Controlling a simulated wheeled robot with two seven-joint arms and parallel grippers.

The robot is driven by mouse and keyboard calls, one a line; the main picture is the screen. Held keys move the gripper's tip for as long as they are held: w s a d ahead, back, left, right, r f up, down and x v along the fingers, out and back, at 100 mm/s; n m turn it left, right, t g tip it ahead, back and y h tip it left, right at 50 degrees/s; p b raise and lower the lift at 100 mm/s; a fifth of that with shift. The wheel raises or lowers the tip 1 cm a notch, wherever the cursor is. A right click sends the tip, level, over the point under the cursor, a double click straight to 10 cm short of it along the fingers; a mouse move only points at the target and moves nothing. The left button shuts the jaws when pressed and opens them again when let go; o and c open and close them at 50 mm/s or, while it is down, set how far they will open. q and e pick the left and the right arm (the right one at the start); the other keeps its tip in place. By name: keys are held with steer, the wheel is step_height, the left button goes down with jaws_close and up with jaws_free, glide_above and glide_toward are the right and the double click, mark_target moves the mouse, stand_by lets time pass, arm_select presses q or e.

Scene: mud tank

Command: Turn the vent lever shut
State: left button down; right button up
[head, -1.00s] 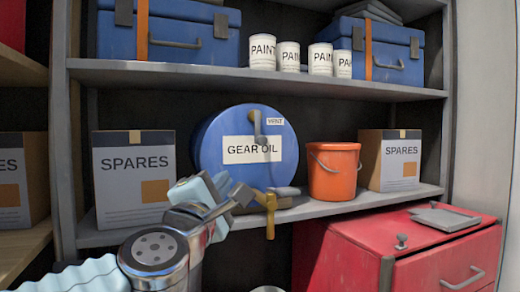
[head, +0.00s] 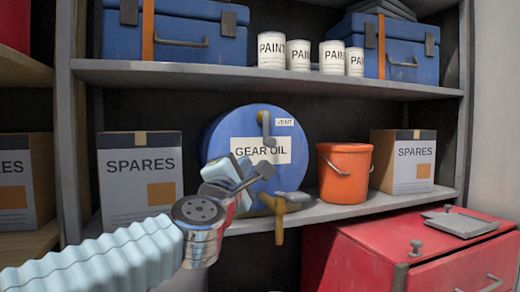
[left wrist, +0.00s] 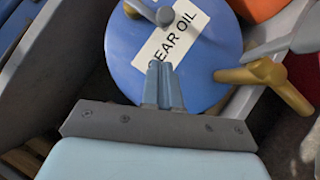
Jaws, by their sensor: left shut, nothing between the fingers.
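The vent lever (head: 266,126) is a grey handle on the upper front of the blue gear oil drum (head: 215,140), next to a small VENT label. It hangs downward from its pivot over the GEAR OIL label. Part of it also shows at the top edge of the left wrist view (left wrist: 160,14). My left gripper (head: 243,168) is in front of the drum's lower left face, below and left of the lever and apart from it. In the left wrist view its fingers (left wrist: 159,66) are shut and empty, over the label's lower edge. My right gripper is not in view.
A brass tap (head: 280,222) with a grey handle sticks out below the drum. An orange bucket (head: 345,178) and a SPARES box (head: 403,160) stand right of it, another SPARES box (head: 140,175) left. The upper shelf (head: 270,80) runs above. A red cabinet (head: 400,245) is lower right.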

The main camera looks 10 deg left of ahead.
arm_select(q)
steer(key=w, duration=0.1)
steer(key=w+d+r+p, duration=0.1)
steer(key=w, duration=0.1)
steer(key=w+d+r+p, duration=0.1)
steer(key=shift+w+d+r, duration=0.2)
steer(key=shift+w+d, duration=0.05)
steer(key=shift+w, duration=0.15)
